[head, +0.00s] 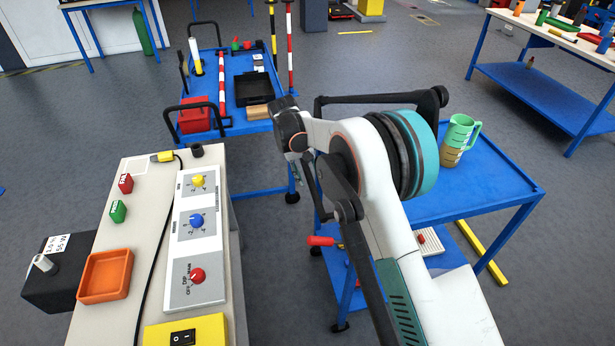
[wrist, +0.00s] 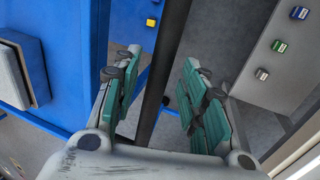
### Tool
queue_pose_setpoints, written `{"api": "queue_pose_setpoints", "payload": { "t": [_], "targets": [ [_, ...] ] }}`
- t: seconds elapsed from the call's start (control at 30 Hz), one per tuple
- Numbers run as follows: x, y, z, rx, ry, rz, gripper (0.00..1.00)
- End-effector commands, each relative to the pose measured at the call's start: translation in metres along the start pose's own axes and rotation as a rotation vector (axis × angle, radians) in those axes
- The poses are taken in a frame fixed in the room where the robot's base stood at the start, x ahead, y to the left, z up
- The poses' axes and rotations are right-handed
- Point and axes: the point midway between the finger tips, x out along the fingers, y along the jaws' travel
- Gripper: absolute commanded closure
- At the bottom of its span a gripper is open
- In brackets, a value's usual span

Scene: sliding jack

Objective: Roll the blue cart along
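A blue cart (head: 483,188) with a lower shelf stands at right, partly hidden by my arm. A black handle (head: 375,99) rises at its far left end. Another blue cart (head: 238,63) stands farther back at left, with its own black handle. In the wrist view, my gripper (wrist: 158,85) is open. Its green-padded fingers are on either side of a dark bar (wrist: 174,40), with gaps visible. A blue surface (wrist: 75,60) lies left of the bar. In the head view my arm hides the fingers, so I cannot tell which cart the bar belongs to.
A control desk (head: 140,225) with knobs and an orange tray (head: 105,276) stands at front left. A green mug (head: 460,132) sits on the right cart. The left cart carries a black tray and red box. A worktable (head: 545,90) stands back right. Grey floor is open between.

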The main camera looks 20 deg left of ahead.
Motion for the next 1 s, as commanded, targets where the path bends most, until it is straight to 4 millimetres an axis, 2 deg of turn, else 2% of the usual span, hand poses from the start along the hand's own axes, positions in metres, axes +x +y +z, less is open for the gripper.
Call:
{"api": "queue_pose_setpoints", "payload": {
  "t": [0.37, 0.53, 0.57, 0.83, 1.0],
  "targets": [
    [0.006, 0.0, 0.0, 0.0, 0.0, 0.0, 0.61],
    [0.006, 0.0, 0.0, 0.0, 0.0, 0.0, 0.97],
    [0.006, 0.0, 0.0, 0.0, 0.0, 0.0, 1.0],
    [0.006, 0.002, 0.0, 0.0, 0.0, 0.0, 1.0],
    [0.009, 0.013, 0.0, 0.0, -0.001, 0.001, 1.0]
  ]
}}
